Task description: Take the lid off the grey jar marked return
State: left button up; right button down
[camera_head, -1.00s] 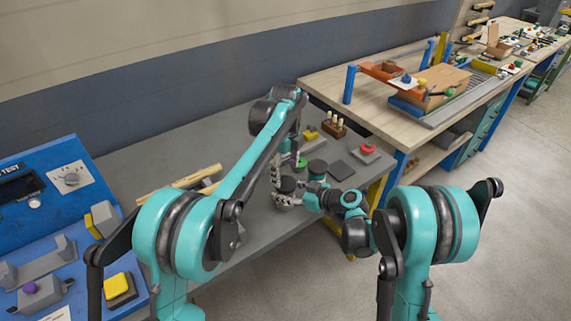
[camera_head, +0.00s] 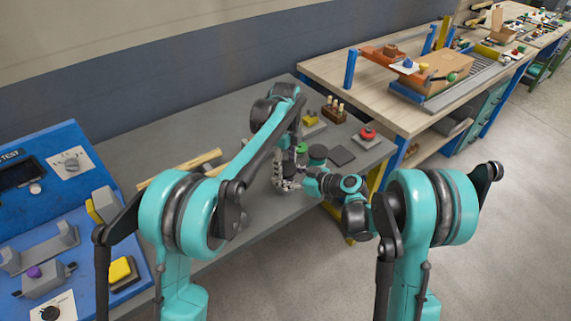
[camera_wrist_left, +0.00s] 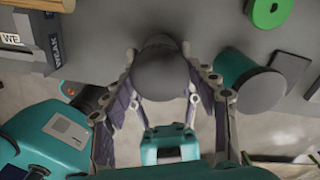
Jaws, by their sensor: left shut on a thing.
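My left gripper (camera_head: 285,176) is low over the grey bench. In the left wrist view its fingers (camera_wrist_left: 166,98) close around a dark grey rounded object (camera_wrist_left: 163,75), with a darker part beyond it. I take this for the grey jar or its lid; no "return" marking is readable, and I cannot tell whether lid and jar are apart. In the head view the fingers mostly hide this object. My right arm's wrist (camera_head: 318,182) reaches in from the right, close beside the left gripper; its fingertips cannot be made out.
A teal cylinder with a dark top (camera_head: 318,153) stands close behind the grippers. A green ring (camera_wrist_left: 270,10), a dark square plate (camera_head: 341,156), a red button (camera_head: 367,133) and a bottle rack (camera_head: 334,110) are also on the bench. A blue test panel (camera_head: 70,215) stands left.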

pick_arm(q)
jog(key=n, duration=0.3)
jog(key=o, duration=1.3)
